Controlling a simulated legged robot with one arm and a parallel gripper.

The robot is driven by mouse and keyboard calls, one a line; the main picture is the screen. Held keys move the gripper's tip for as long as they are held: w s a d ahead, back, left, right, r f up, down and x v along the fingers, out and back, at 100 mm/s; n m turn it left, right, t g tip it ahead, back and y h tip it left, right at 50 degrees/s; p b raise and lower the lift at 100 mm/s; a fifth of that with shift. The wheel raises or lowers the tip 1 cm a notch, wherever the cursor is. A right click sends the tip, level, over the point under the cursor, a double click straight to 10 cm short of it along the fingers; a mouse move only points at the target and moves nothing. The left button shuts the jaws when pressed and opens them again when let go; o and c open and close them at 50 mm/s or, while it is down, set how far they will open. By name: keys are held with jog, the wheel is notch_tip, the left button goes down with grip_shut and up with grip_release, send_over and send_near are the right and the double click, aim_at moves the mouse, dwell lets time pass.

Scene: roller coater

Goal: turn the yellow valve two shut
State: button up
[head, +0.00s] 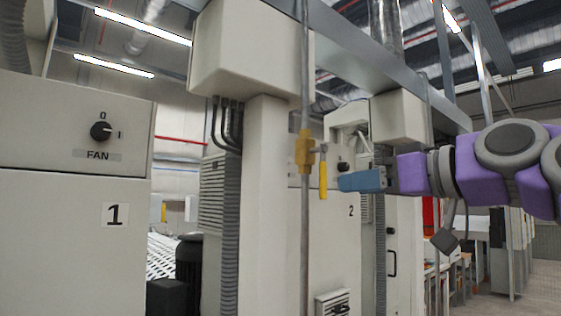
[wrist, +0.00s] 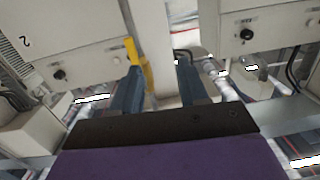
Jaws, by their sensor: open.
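The yellow valve (head: 305,152) sits on a thin vertical grey pipe (head: 305,240) in the head view. Its yellow handle (head: 323,180) hangs straight down, beside and roughly parallel to the pipe. My gripper (head: 343,182), with blue fingers, comes in from the right, and its tips are close to the handle. In the wrist view my gripper (wrist: 158,66) is open with a wide gap. The cabinet marked 2 (head: 340,250) is behind the handle.
A cabinet marked 1 with a fan knob (head: 101,131) stands at the left. A pale column (head: 265,200) rises just behind the pipe, with a large box (head: 240,50) above. Another knob (wrist: 246,34) shows in the wrist view. Floor at lower right is open.

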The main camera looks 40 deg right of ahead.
jog(key=s+d+r, duration=0.1)
jog(key=s+d, duration=0.1)
jog(key=d, duration=0.3)
jog(key=t, duration=0.1)
send_near(325, 178)
jog(key=w+a, duration=0.5)
jog(key=shift+w+d+r+h+p, duration=0.15)
jog(key=shift+w+h+p, duration=0.1)
jog(key=shift+w, duration=0.25)
jog(key=shift+w+d+h+p, duration=0.15)
jog(key=shift+w+p, duration=0.1)
jog(key=shift+w, duration=0.2)
jog(key=w+d, duration=0.3)
jog(key=d, duration=0.2)
jog(key=w+a, duration=0.2)
jog(key=w, duration=0.1)
jog(key=w+a, duration=0.1)
jog(key=shift+w+a+f+p, duration=0.25)
jog(key=shift+w+f+p, duration=0.05)
jog(key=shift+f+p, duration=0.05)
jog(key=s, duration=0.1)
jog(key=s+d, duration=0.1)
jog(key=s, duration=0.1)
jog(key=shift+d+r, duration=0.3)
jog(key=c, duration=0.4)
jog(key=shift+w+d, duration=0.15)
jog(key=shift+c, duration=1)
jog(key=shift+w+a, duration=0.1)
jog(key=shift+a, duration=0.2)
grip_shut()
